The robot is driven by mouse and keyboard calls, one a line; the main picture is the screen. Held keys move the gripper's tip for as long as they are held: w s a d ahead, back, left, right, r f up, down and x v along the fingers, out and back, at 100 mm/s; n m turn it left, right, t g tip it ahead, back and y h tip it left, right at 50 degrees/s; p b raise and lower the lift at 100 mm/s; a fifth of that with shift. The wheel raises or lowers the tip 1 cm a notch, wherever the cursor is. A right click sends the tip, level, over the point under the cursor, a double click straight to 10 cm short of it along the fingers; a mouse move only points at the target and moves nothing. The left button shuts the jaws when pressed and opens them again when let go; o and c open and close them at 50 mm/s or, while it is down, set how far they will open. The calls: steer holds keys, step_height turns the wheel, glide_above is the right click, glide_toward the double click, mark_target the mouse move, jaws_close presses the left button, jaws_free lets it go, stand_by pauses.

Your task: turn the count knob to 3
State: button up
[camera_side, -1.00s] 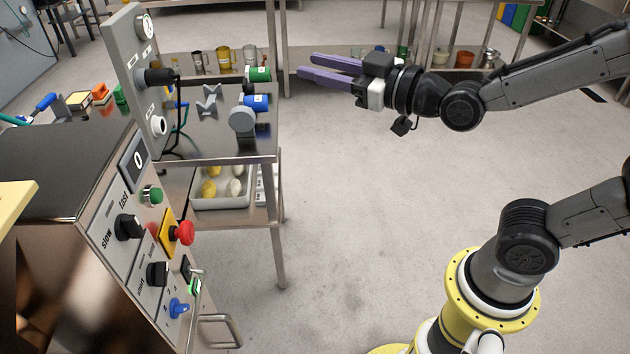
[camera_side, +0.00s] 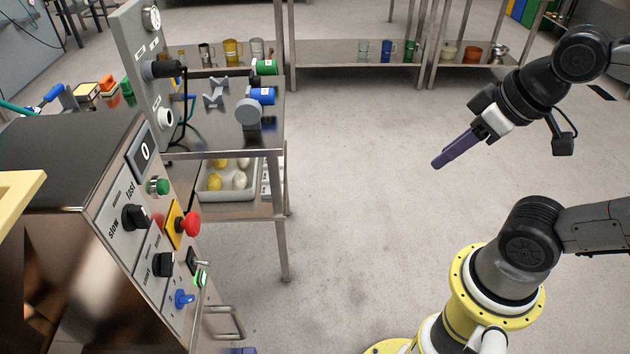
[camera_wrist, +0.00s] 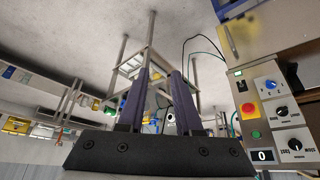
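A blue knob (camera_side: 184,299) sits low on the sloped metal control panel (camera_side: 150,248); it also shows in the wrist view (camera_wrist: 270,85). The small marks around it are too blurred to read, so I cannot tell its setting. Two black knobs are above it, a middle one (camera_side: 162,264) and a slow/fast one (camera_side: 135,217). The display (camera_side: 145,152) reads 0. My gripper (camera_side: 438,161) hangs in free air well to the right of the panel, pointing down and left. The wrist view shows its two purple fingers (camera_wrist: 160,78) apart with nothing held between them.
A red stop button (camera_side: 189,223) on a yellow plate, a green button (camera_side: 158,187) and a toggle switch (camera_side: 197,265) crowd the panel. A metal handle (camera_side: 232,322) sticks out below. A steel table (camera_side: 237,132) stands behind. The floor between is clear.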

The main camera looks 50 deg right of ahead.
steer(key=w+a+r+n+t, duration=0.1)
steer(key=w+r+n+t, duration=0.1)
steer(key=w+r+t, duration=0.35)
steer(key=w+a+r+n+t, duration=0.1)
steer(key=w+r+t, duration=0.2)
steer(key=w+r, duration=0.5)
steer(key=w+a+f+n+t+y, duration=0.2)
steer(key=w+a+n+t+y, duration=0.2)
steer(key=w+a, duration=0.65)
steer(key=n+g+y, duration=0.5)
steer(key=n+y, duration=0.4)
glide_toward(192, 300)
steer(key=shift+w+a+r, duration=0.15)
steer(key=shift+w+a, duration=0.2)
steer(key=shift+w, duration=0.05)
steer(key=shift+x, duration=3.25)
jaws_close()
